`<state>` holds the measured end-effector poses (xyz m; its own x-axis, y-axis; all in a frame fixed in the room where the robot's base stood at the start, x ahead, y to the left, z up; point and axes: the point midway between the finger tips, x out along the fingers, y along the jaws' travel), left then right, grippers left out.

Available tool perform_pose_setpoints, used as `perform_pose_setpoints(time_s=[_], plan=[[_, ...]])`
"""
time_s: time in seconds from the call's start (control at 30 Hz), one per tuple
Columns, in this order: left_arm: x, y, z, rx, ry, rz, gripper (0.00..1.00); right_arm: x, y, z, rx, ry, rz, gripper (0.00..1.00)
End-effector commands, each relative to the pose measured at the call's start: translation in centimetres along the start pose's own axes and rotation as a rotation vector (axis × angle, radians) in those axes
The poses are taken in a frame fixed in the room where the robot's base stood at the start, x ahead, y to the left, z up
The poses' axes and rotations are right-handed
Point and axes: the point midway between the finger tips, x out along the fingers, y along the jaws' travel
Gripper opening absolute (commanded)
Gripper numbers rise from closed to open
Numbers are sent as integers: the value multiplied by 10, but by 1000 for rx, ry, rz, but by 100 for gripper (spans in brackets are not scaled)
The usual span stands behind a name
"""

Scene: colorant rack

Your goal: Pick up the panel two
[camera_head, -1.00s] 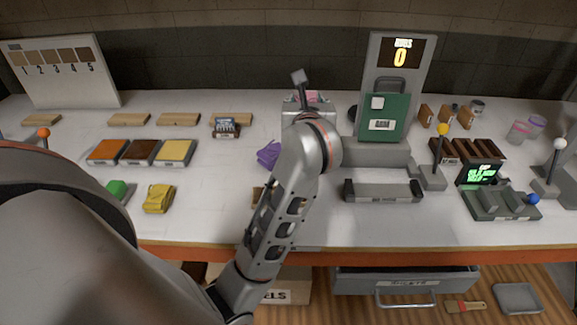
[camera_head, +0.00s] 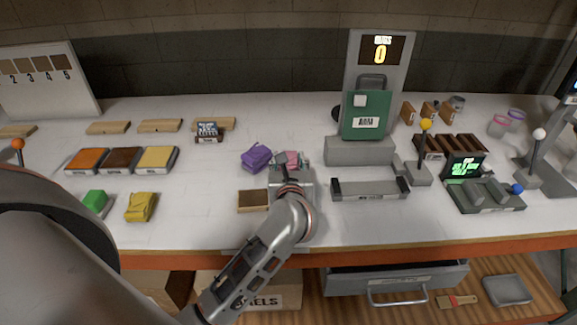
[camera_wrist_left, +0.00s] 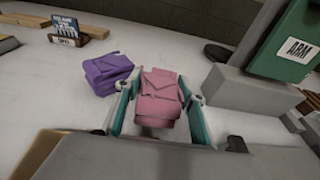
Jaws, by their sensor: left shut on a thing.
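My left gripper (camera_head: 289,163) is shut on a folded pink cloth (camera_wrist_left: 163,92); the two teal fingers stand on either side of it in the left wrist view. A folded purple cloth (camera_head: 256,156) lies just left of it. Several flat wooden panels (camera_head: 160,125) lie along the back left of the table, apart from my gripper. I cannot read numbers on them, so I cannot tell which is panel two. My right gripper is not in view.
A numbered sample board (camera_head: 48,82) stands at the back left. Orange, brown and yellow trays (camera_head: 122,160) and a yellow cloth (camera_head: 141,206) lie at left. A grey stand with a green box (camera_head: 366,116) and a grey cradle (camera_head: 371,190) are at right.

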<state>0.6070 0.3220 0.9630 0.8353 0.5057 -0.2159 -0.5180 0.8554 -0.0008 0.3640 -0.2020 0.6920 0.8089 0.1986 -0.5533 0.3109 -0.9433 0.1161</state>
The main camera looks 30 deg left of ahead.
Motion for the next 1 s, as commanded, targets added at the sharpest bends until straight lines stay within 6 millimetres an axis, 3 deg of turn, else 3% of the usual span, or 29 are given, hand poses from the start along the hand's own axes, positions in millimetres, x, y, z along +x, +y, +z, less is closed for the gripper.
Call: perform_pose_setpoints(time_s=[0.13, 0.57, 0.6, 0.63, 1.0], plan=[[4, 0, -16, 2, -1, 0, 18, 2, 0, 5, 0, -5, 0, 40], [5, 0, -22, 1, -2, 0, 18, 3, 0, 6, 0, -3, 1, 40], [5, 0, -21, 1, -2, 0, 47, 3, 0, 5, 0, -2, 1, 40], [5, 0, -21, 1, -2, 0, 55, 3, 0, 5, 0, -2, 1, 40], [4, 0, -19, 0, -2, 0, 56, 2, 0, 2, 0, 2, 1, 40]])
